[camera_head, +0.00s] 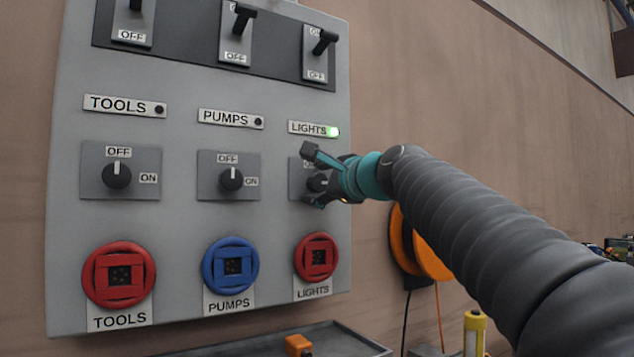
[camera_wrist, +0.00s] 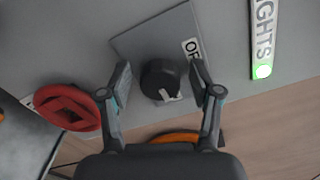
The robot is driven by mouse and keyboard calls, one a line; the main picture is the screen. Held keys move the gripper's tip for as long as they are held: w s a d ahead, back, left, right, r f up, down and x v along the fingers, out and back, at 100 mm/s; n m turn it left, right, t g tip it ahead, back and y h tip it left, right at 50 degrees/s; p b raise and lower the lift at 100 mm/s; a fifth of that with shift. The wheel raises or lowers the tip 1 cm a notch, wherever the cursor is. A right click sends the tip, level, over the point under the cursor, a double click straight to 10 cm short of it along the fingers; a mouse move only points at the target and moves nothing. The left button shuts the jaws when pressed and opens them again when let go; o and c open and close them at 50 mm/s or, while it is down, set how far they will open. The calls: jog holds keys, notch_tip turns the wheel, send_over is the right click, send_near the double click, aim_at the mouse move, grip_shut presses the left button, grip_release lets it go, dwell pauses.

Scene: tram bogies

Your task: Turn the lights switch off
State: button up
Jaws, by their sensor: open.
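The lights switch is a black rotary knob (camera_head: 318,183) on a grey plate below the LIGHTS label (camera_head: 308,128). The indicator beside that label (camera_head: 333,132) glows green. In the wrist view the knob (camera_wrist: 158,74) sits between the two fingers, with its white mark at the lower edge, away from the partly hidden OFF label (camera_wrist: 191,50). My gripper (camera_head: 311,176) is open in front of the knob, one finger above and one below it. In the wrist view my gripper (camera_wrist: 160,68) shows a gap on both sides of the knob.
The TOOLS knob (camera_head: 117,176) and PUMPS knob (camera_head: 231,179) are to the left, their indicators dark. Black levers (camera_head: 325,42) are above. Red and blue sockets (camera_head: 230,265) are below, the red LIGHTS socket (camera_head: 317,258) close under my gripper. An orange reel (camera_head: 430,258) hangs at right.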

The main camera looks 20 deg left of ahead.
jog(key=c, duration=1.2)
jog(key=shift+o, duration=0.2)
jog(key=shift+n, duration=0.4)
jog(key=n+b, duration=0.1)
jog(key=n, duration=0.3)
jog(key=shift+f, duration=0.15)
jog(key=n+b, duration=0.1)
jog(key=n, duration=0.3)
jog(key=shift+f+n, duration=0.1)
jog(key=shift+n, duration=0.2)
jog(key=n+b, duration=0.1)
jog(key=n, duration=0.3)
jog(key=shift+f, duration=0.1)
jog(key=n+b, duration=0.1)
jog(key=n, duration=0.3)
jog(key=shift+w, duration=0.1)
jog(key=shift+n, duration=0.4)
